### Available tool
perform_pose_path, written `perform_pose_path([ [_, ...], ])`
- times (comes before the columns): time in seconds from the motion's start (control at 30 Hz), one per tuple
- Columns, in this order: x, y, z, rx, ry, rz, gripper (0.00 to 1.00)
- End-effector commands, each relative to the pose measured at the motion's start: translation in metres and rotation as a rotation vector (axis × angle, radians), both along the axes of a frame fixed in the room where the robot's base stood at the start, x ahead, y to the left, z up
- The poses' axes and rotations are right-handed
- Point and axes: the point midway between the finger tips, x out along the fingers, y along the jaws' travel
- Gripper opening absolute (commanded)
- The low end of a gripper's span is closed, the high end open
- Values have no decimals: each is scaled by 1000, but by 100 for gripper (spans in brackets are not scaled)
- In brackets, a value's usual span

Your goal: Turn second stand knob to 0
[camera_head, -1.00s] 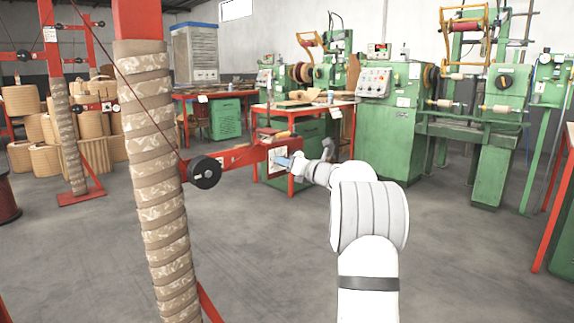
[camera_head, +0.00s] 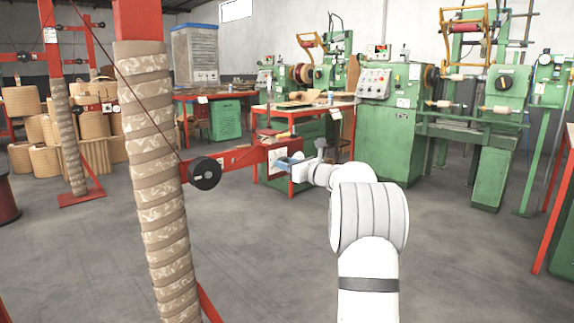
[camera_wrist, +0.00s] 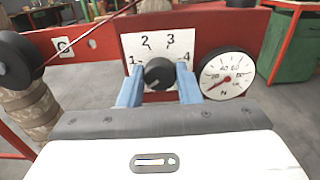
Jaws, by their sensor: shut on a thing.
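The stand knob (camera_wrist: 159,73) is dark and round, in the middle of a white dial plate (camera_wrist: 138,44) in the wrist view. The numbers 1, 2, 3 and 4 show around it; I see no 0. I cannot tell clearly where the knob points. The blue fingers of my gripper (camera_wrist: 159,82) are shut on the knob, one on each side. In the head view the gripper (camera_head: 283,164) is at the white plate (camera_head: 276,155), at the end of the red stand arm (camera_head: 245,156). The knob is too small to make out there.
A round gauge (camera_wrist: 227,74) with a red needle sits just right of the dial plate. A black pulley (camera_head: 204,173) is on the red arm, left of the plate. A wrapped post (camera_head: 158,190) stands at left. Green machines (camera_head: 385,125) stand behind; the floor right of my arm is clear.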

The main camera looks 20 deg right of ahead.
Motion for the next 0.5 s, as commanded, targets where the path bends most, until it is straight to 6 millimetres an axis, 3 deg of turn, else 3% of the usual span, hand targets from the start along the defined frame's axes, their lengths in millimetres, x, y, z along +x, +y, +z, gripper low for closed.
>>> perform_pose_path([
  [0.2,0,0,-3,0,5,1,8],
  [0.23,0,0,-3,0,5,1,32],
  [0.5,0,0,-1,1,3,0,51],
])
